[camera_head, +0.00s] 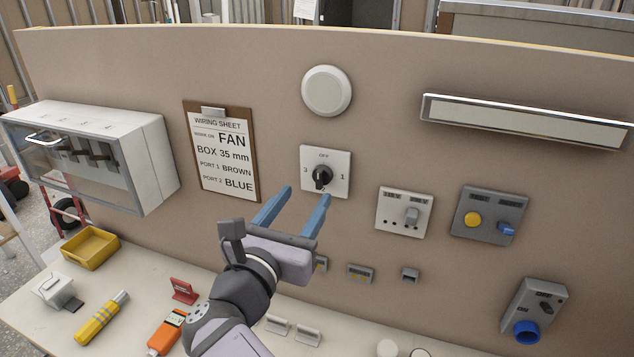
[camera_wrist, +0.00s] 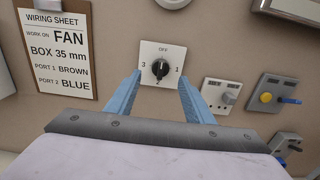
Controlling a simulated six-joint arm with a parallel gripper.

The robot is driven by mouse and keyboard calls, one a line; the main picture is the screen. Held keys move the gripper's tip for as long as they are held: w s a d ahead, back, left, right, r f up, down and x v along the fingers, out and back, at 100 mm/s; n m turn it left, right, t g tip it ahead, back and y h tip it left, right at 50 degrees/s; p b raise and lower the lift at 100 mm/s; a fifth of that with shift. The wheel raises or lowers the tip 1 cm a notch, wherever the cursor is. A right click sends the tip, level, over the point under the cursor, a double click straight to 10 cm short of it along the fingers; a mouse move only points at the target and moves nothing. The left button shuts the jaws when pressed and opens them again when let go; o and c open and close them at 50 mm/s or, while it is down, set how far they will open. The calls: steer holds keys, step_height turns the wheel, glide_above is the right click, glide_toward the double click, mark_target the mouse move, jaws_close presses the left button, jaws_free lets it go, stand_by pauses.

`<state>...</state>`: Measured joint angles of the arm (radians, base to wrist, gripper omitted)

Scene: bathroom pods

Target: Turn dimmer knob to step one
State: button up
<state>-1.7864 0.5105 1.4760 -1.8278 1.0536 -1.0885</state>
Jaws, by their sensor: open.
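The dimmer knob (camera_head: 321,178) is a black rotary knob on a square white plate (camera_head: 340,158) fixed to the beige wall panel. The plate is marked OFF at the top, 1 at the right and 3 at the left. The knob also shows in the wrist view (camera_wrist: 160,69), where a mark below it is partly readable as 2. The knob's pointer looks near upright, towards OFF, but is too small to be sure. My gripper (camera_head: 305,194) is open and empty, its blue fingers pointing at the plate. In the wrist view the fingers (camera_wrist: 160,88) stand either side of the knob, apart from it.
A clipboard wiring sheet (camera_head: 223,150) hangs left of the plate. A socket plate (camera_head: 404,212) and a grey box with yellow and blue buttons (camera_head: 489,214) are to the right. A round white disc (camera_head: 326,91) is above. Small parts and tools lie on the bench below.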

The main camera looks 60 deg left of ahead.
mark_target(318, 180)
steer(key=p+x, duration=0.3)
steer(key=x, duration=0.3)
steer(key=shift+r, duration=0.1)
steer(key=shift+w+a+p, duration=0.4)
steer(key=shift+w+p, duration=0.05)
steer(key=shift+w, duration=0.05)
steer(key=c, duration=1)
